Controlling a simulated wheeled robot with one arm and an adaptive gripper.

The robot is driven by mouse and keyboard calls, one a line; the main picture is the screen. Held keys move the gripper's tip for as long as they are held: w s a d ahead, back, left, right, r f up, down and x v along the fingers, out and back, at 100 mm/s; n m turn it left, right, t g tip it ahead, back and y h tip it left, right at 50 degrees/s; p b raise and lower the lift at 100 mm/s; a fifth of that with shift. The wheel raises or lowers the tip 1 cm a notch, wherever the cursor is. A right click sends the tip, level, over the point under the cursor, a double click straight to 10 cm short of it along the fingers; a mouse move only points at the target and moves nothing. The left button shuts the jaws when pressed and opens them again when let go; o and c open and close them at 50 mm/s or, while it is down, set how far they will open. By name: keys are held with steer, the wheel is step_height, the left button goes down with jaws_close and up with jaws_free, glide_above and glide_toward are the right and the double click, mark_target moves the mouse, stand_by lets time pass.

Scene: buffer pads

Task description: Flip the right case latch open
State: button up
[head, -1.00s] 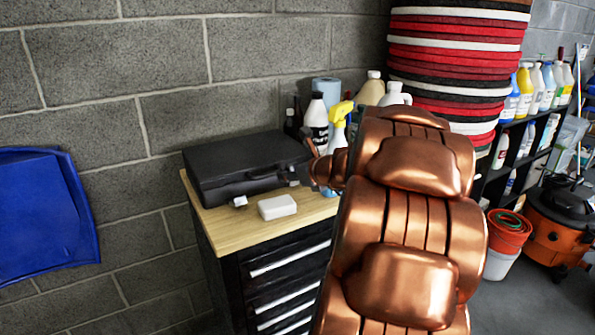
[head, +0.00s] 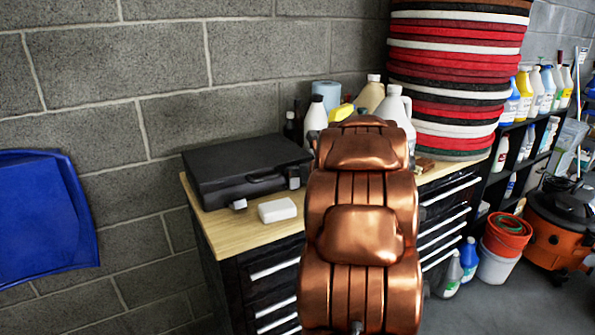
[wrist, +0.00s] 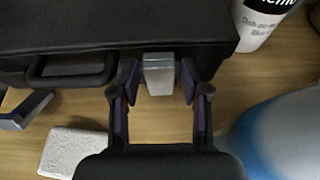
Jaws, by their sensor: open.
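The black case (head: 240,165) lies closed on the wooden top of the cabinet. Its right latch (head: 293,178) is a small grey tab on the front face, right of the handle (head: 264,178). In the wrist view the right latch (wrist: 158,70) sits between the two fingertips of my gripper (wrist: 159,82). The fingers are open, one on each side, with a narrow gap visible beside the latch. The left latch (wrist: 24,110) juts out at an angle; it also shows in the head view (head: 238,203). My copper arm hides the gripper in the head view.
A white block (head: 277,210) lies on the wooden top (head: 222,226) in front of the case. Bottles (head: 398,108) and a stack of red, white and black pads (head: 450,75) stand to the right. A blue-and-white bottle (wrist: 275,140) is close right of my gripper.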

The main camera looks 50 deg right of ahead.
steer(key=shift+w, duration=0.2)
jaws_close()
stand_by(0.3)
